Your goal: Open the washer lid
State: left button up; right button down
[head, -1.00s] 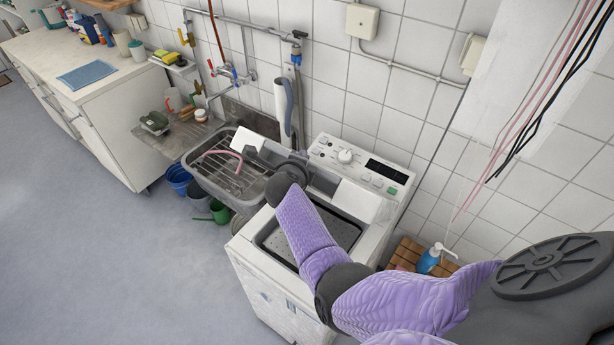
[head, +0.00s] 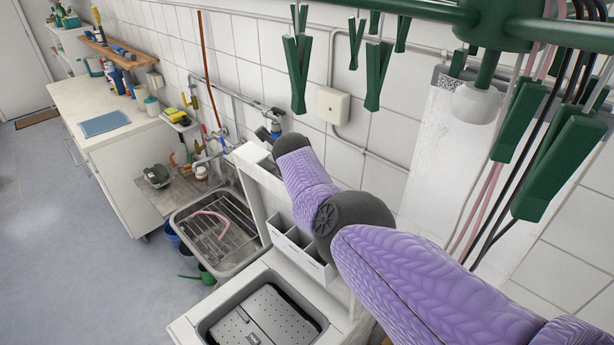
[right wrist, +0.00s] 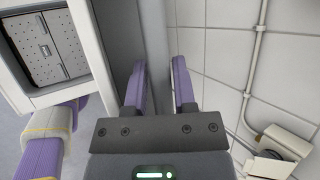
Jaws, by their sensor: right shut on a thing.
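In the head view my right arm hides this gripper. My left gripper is not in view.
White compartments (head: 298,250) show behind the tub. A sink (head: 220,230) with a rack and pink hose is left of the washer. Green clothes pegs (head: 298,70) hang from a rack above. Black and pink cables hang at right. The tiled wall (head: 420,130) is close behind.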

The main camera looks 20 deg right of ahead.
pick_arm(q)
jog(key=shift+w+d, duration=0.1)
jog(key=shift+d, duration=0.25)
pick_arm(e)
jog(key=shift+s+d+f, duration=0.1)
jog(key=shift+d+f, duration=0.15)
jog(key=shift+f, duration=0.05)
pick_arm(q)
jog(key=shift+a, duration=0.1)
pick_arm(e)
jog(key=shift+a, duration=0.1)
jog(key=c, duration=0.8)
grip_release()
jog(key=shift+o, duration=1.4)
jog(key=shift+d, duration=0.25)
jog(key=shift+a+r, duration=0.1)
jog(key=shift+r, duration=0.05)
